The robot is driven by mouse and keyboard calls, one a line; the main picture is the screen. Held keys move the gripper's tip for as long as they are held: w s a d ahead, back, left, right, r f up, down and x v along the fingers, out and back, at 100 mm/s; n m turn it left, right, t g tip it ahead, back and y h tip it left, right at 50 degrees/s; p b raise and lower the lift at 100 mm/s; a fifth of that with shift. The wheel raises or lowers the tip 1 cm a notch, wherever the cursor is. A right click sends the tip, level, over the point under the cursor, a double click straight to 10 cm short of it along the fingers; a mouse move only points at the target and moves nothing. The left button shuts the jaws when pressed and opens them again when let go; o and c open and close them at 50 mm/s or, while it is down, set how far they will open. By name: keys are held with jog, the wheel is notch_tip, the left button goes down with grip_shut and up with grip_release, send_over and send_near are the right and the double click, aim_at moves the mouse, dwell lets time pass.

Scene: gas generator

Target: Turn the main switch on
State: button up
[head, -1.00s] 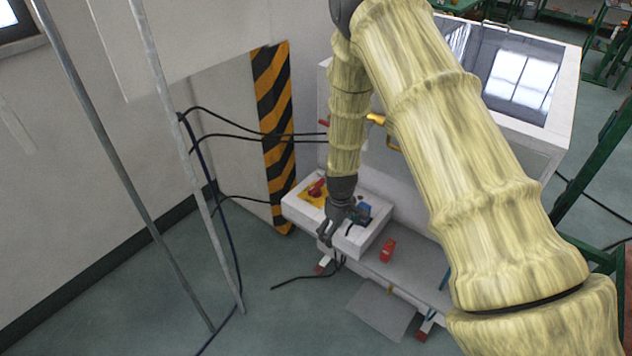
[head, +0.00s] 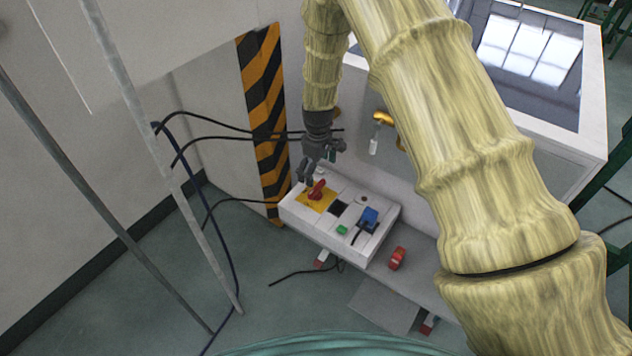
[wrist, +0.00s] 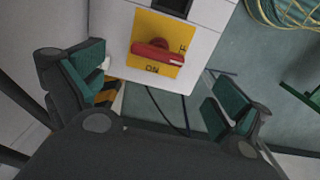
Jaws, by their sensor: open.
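The main switch is a red rotary handle (head: 317,190) on a yellow plate (head: 311,201), at the left end of the white control box (head: 366,239). In the wrist view the red handle (wrist: 156,53) lies roughly crosswise on its yellow plate (wrist: 142,75), with "ON" printed below it and part of "OFF" at the right. My gripper (head: 309,174) is just above and beside the handle in the head view. In the wrist view my gripper (wrist: 166,95) has its fingers wide apart, with the handle beyond and between them. Nothing is held.
A blue plug (head: 369,218) and a green button (head: 342,230) are on the same box. A red object (head: 397,258) lies on the ledge right of it. Black cables (head: 215,123) run behind, near a striped post (head: 262,130). A yellow handle (head: 383,118) sticks out above.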

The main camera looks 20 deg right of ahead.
aim_at(317, 186)
jog(key=f, duration=0.2)
jog(key=f+p, duration=0.1)
jog(key=f, duration=0.1)
jog(key=w+f, duration=0.1)
jog(key=f, duration=0.1)
jog(key=shift+f, duration=0.1)
jog(key=shift+f+p, duration=0.3)
jog(key=shift+p, duration=0.05)
jog(key=shift+s+f, duration=0.25)
jog(key=shift+s, duration=0.25)
jog(key=shift+w+f, duration=0.35)
jog(key=shift+f, duration=0.15)
jog(key=shift+s+r, duration=0.1)
jog(key=shift+r, duration=0.05)
jog(key=shift+s+r, duration=0.1)
jog(key=c, duration=1.4)
